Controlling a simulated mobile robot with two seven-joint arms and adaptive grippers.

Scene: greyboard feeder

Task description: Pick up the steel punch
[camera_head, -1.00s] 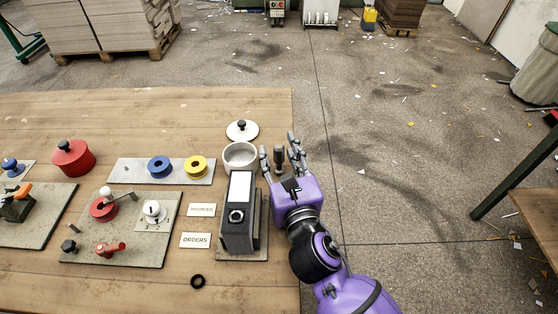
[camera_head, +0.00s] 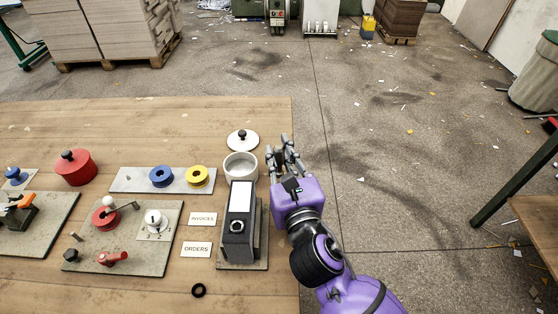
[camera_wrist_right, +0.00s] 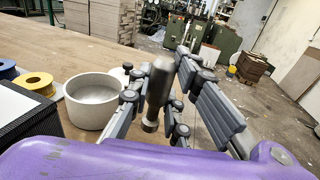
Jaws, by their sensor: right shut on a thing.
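The steel punch (camera_wrist_right: 158,88), a grey-brown rod with a wider end, stands roughly upright between the fingers in the right wrist view. My right gripper (camera_head: 286,157) is shut on it near the table's right edge, just right of the grey bowl. Its fingers also show in the right wrist view (camera_wrist_right: 165,95), on both sides of the punch. In the head view the fingers mostly hide the punch. Whether its lower end touches the table, I cannot tell. My left gripper is not in view.
The grey bowl (camera_head: 240,167) stands close left of the fingers, with a white lid (camera_head: 243,140) behind it. A dark grey box file (camera_head: 239,225) stands nearer. Boards with coloured parts fill the left. Right of the table edge is open floor.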

